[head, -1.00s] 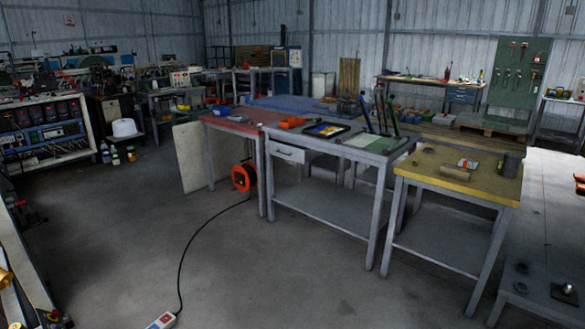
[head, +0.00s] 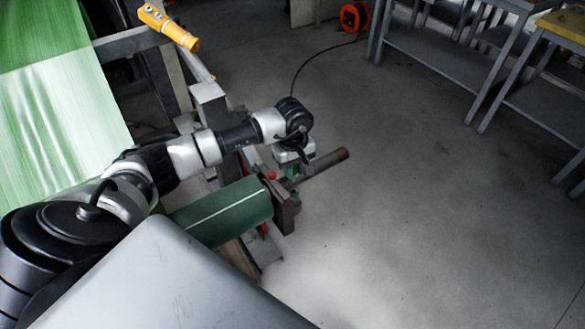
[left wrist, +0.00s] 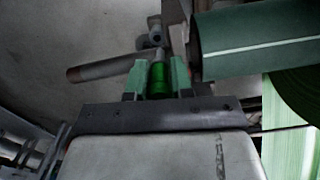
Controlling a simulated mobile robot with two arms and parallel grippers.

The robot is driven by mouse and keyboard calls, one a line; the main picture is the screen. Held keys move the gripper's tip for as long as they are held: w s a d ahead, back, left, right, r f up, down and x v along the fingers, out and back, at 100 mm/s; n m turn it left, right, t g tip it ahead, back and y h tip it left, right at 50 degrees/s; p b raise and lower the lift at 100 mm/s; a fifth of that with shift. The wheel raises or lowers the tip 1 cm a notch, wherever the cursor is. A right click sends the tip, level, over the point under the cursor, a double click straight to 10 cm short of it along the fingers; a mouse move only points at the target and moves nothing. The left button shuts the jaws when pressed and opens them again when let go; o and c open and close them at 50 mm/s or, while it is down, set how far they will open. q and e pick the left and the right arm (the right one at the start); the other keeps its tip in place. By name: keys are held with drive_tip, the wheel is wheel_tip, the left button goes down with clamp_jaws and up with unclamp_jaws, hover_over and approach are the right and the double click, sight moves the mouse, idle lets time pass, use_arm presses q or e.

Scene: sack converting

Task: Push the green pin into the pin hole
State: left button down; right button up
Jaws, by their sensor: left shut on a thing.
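The green pin (left wrist: 159,80) sits between the two light-green fingers of my left gripper (left wrist: 158,72) in the left wrist view. The gripper is shut on it. The pin's metal tip points up the picture toward a small grey metal fitting (left wrist: 155,38) with a round end. Whether the tip is inside a hole or just short of it I cannot tell. In the head view my left gripper (head: 293,172) is low beside the end bracket (head: 286,207) of the green roll, and the pin is mostly hidden. My right gripper is not in view.
The green roll (head: 222,212) lies beside the gripper; it also shows in the left wrist view (left wrist: 255,45). A dark bar (head: 328,163) sticks out just beyond the gripper. A yellow control pendant (head: 168,27) is on the frame.

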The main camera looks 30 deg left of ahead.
use_arm(q)
wheel_tip(320, 180, down, 6)
drive_tip(key=w+a+n+b, duration=0.1)
drive_tip(key=b, duration=0.4)
drive_tip(key=shift+w+f+n+b, duration=0.15)
drive_tip(key=shift+w+n+b, duration=0.15)
drive_tip(key=shift+b, duration=0.1)
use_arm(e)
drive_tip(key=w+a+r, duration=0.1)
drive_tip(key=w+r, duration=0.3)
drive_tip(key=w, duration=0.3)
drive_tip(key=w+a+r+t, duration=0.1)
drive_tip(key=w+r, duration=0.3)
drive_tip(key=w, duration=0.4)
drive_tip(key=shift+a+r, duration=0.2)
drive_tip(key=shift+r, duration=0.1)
use_arm(q)
drive_tip(key=shift+a, duration=0.1)
idle(0.3)
